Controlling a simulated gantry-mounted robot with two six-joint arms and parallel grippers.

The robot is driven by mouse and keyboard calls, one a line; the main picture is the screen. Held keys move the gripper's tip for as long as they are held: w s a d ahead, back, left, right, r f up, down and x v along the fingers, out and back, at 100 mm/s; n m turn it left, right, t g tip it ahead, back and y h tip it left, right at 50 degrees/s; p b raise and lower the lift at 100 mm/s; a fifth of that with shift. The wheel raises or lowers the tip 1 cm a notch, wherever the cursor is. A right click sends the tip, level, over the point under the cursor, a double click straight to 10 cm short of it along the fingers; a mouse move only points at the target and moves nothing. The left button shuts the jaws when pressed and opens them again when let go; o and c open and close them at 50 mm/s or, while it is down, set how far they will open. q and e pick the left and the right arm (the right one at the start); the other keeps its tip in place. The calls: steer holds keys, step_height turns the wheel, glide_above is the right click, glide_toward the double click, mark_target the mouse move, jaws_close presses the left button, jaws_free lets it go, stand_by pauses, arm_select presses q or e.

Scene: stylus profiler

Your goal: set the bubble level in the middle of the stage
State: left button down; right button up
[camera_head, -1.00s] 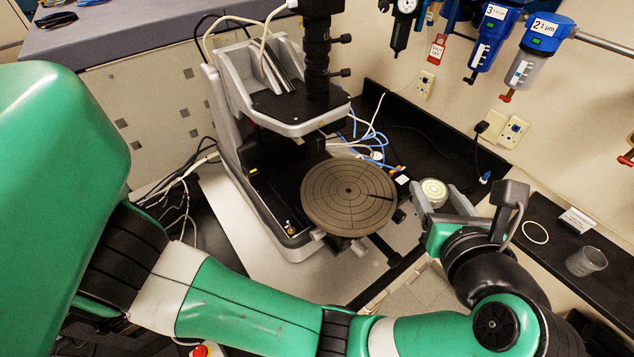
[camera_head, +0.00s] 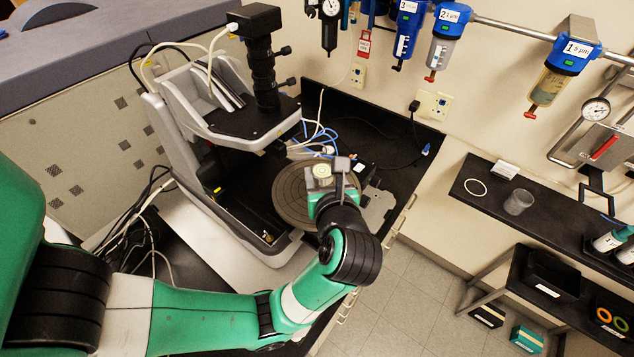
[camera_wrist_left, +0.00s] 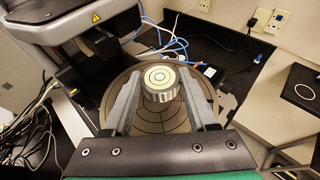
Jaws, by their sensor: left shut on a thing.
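The bubble level (camera_head: 322,171) is a small round metal puck with a pale top marked with rings. It also shows in the left wrist view (camera_wrist_left: 161,84). My left gripper (camera_head: 323,177) is shut on it, with one finger on each side. The level is over the stage (camera_head: 287,194), a round brown-grey disc with engraved rings and lines, which also shows in the left wrist view (camera_wrist_left: 120,92). I cannot tell whether the level touches the stage. My arm hides the stage's right front part. My right gripper is not in view.
The profiler's grey body and black column (camera_head: 262,75) rise behind and left of the stage. Blue and white cables (camera_head: 318,138) lie behind it. A dark shelf (camera_head: 540,215) at the right holds a white ring and a clear cup (camera_head: 518,202).

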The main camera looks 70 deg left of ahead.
arm_select(q)
steer(key=shift+s+a+f, duration=0.3)
steer(key=shift+a+f, duration=0.25)
steer(key=shift+f, duration=0.2)
steer(key=shift+s+a+f, duration=0.1)
steer(key=shift+a+f, duration=0.05)
steer(key=shift+f, duration=1.8)
steer(key=shift+c, duration=1)
jaws_free()
steer(key=shift+r, duration=0.1)
steer(key=shift+r, duration=0.15)
steer(key=v, duration=1.2)
